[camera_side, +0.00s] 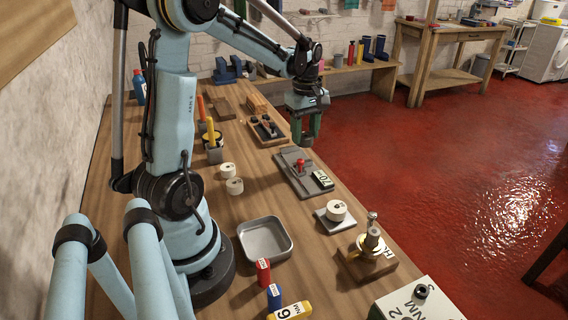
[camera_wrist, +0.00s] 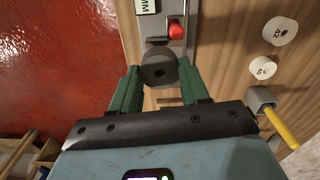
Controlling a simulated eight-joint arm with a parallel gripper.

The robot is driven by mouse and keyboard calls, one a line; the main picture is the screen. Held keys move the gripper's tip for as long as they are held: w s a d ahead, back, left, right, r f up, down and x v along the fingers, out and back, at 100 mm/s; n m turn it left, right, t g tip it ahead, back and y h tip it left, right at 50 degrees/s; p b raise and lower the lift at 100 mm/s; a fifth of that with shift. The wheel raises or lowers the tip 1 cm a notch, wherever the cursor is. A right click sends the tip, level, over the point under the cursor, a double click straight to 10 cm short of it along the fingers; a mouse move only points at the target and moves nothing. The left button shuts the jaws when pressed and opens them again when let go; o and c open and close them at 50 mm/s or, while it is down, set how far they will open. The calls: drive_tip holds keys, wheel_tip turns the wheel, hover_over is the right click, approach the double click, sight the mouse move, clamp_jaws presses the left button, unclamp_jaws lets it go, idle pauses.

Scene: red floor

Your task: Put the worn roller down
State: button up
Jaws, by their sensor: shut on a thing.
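The worn roller (camera_wrist: 158,71) is a dark grey cylinder with a hole in its end, seen in the wrist view between my green fingertips. My gripper (camera_wrist: 157,82) is shut on it. In the side view my gripper (camera_side: 304,132) points down above the bench, near the far end of the grey fixture (camera_side: 289,180) with the red knob (camera_side: 300,163). The roller is hard to make out there, dark between the fingers. In the wrist view the red knob (camera_wrist: 175,30) lies just beyond the roller.
Two white rollers (camera_side: 234,186) stand on the wooden bench, and another white roller (camera_side: 336,210) sits on a small grey plate. An empty metal tray (camera_side: 286,229) is near the front. A grey holder (camera_side: 214,154) with a yellow stick stands left of the fixture. Bare wood lies between them.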

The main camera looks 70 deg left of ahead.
drive_tip(key=a+f, duration=0.2)
drive_tip(key=a, duration=0.1)
drive_tip(key=a+f, duration=0.1)
drive_tip(key=a, duration=0.1)
drive_tip(key=shift+s, duration=0.35)
wheel_tip(320, 180, down, 3)
drive_tip(key=shift+f, duration=0.1)
drive_tip(key=shift+c, duration=0.5)
drive_tip(key=shift+f, duration=0.25)
clamp_jaws()
drive_tip(key=o, duration=1.1)
unclamp_jaws()
drive_tip(key=shift+f, duration=0.15)
